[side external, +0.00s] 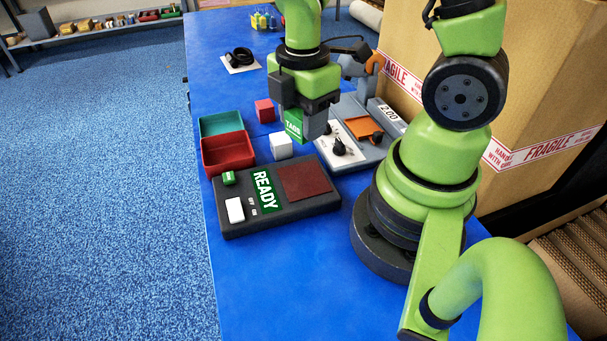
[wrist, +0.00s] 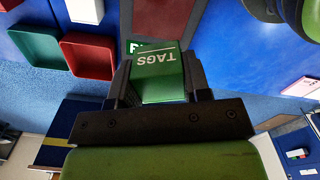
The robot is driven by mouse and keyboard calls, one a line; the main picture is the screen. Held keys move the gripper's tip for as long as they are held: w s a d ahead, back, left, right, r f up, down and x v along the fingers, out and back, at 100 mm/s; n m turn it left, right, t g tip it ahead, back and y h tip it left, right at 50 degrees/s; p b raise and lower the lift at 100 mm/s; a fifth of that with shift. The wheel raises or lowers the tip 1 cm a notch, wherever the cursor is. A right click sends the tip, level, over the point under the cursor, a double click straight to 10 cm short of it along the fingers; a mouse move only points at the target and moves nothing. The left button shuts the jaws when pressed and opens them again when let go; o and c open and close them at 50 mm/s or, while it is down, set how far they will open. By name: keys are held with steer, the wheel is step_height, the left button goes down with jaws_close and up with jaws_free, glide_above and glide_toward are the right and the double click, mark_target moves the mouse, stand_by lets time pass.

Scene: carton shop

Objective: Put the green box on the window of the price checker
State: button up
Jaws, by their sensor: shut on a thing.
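The green box (side external: 294,122) is marked TAGS and is held in my gripper (side external: 304,124). It also shows between the fingers in the wrist view (wrist: 160,78). My gripper is shut on it, above the table and behind the price checker (side external: 290,217) in the side view. The price checker is a dark slab with a green READY display (side external: 265,190), a white pad and a small green piece. Its window (side external: 305,182) is a dark red square, bare in the side view. The window (wrist: 163,20) shows beyond the box in the wrist view.
A white cube (side external: 281,146) stands by the checker's back edge, with a red cube (side external: 265,110) behind it. A red tray (side external: 228,152) and a teal tray (side external: 221,124) are left. A scale (side external: 378,110) reading 2.00 and a large carton (side external: 470,80) are right.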

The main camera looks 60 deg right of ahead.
glide_above(304, 179)
step_height(304, 179, down, 5)
steer(key=shift+s+a+f, duration=0.1)
steer(key=shift+f, duration=2.3)
steer(key=shift+f, duration=0.1)
steer(key=o, duration=0.9)
